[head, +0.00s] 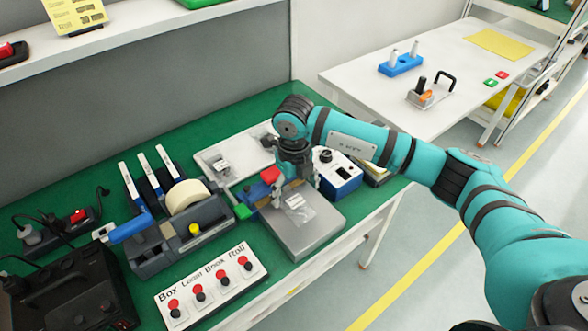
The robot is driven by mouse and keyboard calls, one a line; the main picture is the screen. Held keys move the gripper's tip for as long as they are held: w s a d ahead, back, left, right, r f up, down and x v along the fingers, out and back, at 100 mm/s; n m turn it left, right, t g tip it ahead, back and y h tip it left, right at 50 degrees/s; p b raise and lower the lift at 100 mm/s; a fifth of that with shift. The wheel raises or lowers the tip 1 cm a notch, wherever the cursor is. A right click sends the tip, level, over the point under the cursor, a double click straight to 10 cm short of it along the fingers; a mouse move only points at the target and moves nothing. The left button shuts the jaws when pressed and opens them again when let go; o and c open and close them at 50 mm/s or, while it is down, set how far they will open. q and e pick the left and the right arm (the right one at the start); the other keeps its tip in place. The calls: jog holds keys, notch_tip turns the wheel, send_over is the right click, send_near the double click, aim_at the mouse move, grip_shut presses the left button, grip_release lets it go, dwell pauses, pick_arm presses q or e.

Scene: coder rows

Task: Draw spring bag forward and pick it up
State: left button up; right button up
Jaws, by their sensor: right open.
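A clear plastic bag with a white label (296,211) lies on top of a grey metal block (306,241) near the bench's front edge. I take it to be the spring bag; its contents are too small to make out. My right gripper (283,189) points down at the bag's back edge, its jaws open. Whether the fingertips touch the bag cannot be told, as the gripper covers that part. My left gripper is not in view.
A light tray (207,158) with another small labelled item lies behind. A blue-and-white device (337,173) is right of the gripper, a tape dispenser (187,230) left. A button panel (212,285) lies in front. A white table (350,75) stands at the back right.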

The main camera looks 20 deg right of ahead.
aim_at(294, 200)
jog(key=shift+f, duration=2.25)
jog(key=c, duration=1.3)
